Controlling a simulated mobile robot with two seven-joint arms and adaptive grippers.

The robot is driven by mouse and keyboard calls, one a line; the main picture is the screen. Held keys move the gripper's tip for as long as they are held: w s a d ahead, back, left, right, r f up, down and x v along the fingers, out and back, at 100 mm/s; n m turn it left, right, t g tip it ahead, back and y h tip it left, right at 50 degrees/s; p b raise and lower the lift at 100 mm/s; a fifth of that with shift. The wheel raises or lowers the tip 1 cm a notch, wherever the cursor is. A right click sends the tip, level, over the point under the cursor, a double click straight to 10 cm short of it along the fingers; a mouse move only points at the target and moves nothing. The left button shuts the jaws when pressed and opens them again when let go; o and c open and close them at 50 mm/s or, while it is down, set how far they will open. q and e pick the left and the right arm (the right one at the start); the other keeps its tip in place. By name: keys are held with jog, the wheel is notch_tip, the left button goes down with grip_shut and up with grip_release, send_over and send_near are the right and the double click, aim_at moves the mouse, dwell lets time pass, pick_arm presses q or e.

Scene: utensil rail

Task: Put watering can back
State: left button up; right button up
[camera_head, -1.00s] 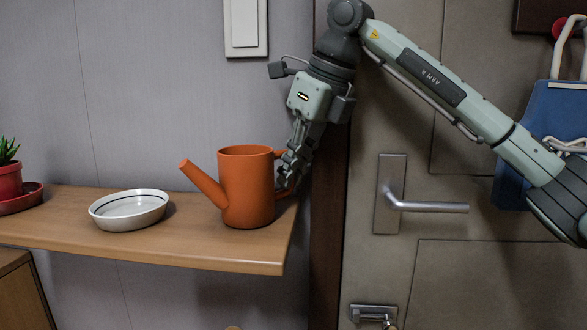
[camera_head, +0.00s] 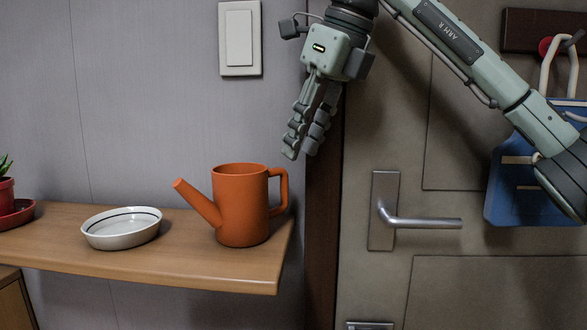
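The orange watering can (camera_head: 241,207) stands upright on the right end of the wooden shelf (camera_head: 180,268). Its spout points left and its handle faces right. My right gripper (camera_head: 303,148) hangs above and to the right of the can, apart from it, with its fingers pointing down. Nothing shows between its fingers. The fingers overlap in this view, so how far they are spread is hard to see. My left gripper is not in view.
A white bowl (camera_head: 121,229) stands on the shelf left of the can. A potted plant (camera_head: 6,196) in a red pot is at the far left. A door with a metal handle (camera_head: 420,222) is on the right, with a blue bag (camera_head: 525,203) hanging there. A light switch (camera_head: 239,38) is on the wall.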

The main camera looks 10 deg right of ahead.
jog(key=v, duration=0.3)
jog(key=shift+s+r, duration=0.1)
jog(key=shift+r, duration=0.1)
dwell(0.5)
